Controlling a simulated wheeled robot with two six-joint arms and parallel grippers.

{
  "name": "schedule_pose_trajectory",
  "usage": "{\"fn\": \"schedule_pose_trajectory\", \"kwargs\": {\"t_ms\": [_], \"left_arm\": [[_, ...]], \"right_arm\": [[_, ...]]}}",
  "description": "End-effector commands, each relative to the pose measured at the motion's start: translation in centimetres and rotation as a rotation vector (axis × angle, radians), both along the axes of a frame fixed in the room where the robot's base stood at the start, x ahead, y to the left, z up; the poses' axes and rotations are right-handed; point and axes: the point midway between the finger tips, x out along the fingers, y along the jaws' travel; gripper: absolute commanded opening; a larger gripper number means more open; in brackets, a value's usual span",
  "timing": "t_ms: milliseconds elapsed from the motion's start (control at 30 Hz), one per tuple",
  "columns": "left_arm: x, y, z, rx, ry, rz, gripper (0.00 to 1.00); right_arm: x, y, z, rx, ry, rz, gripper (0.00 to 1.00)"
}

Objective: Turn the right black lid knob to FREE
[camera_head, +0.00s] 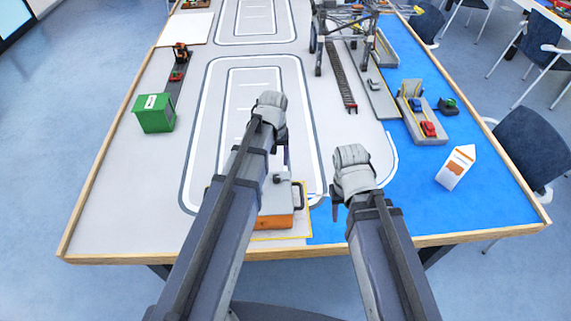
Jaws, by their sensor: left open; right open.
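Which way the knob points, and any FREE marking, are too small to read. My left gripper (283,150) is open above and beyond the box, apart from the knob as far as I can see. My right gripper (337,205) is open and empty, to the right of the box over the blue area.
A grey dock with a red car (428,128) and a gantry crane (345,40) stand farther back. A green box (154,113) is at left. The front left of the table is clear.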

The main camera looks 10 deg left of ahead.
Motion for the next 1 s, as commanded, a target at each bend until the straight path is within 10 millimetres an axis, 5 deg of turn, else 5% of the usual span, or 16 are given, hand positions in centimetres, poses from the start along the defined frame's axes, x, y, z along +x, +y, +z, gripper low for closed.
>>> {"fn": "schedule_pose_trajectory", "kwargs": {"t_ms": [367,1000], "left_arm": [[0.1,0.1,-1.0,-0.001,0.0,0.003,0.63],[0.0,0.0,-7.8,-0.001,0.0,0.002,0.63]], "right_arm": [[0.0,0.0,-1.0,0.0,0.0,0.0,0.5],[0.0,0.0,-7.7,0.0,0.0,0.0,0.5]]}}
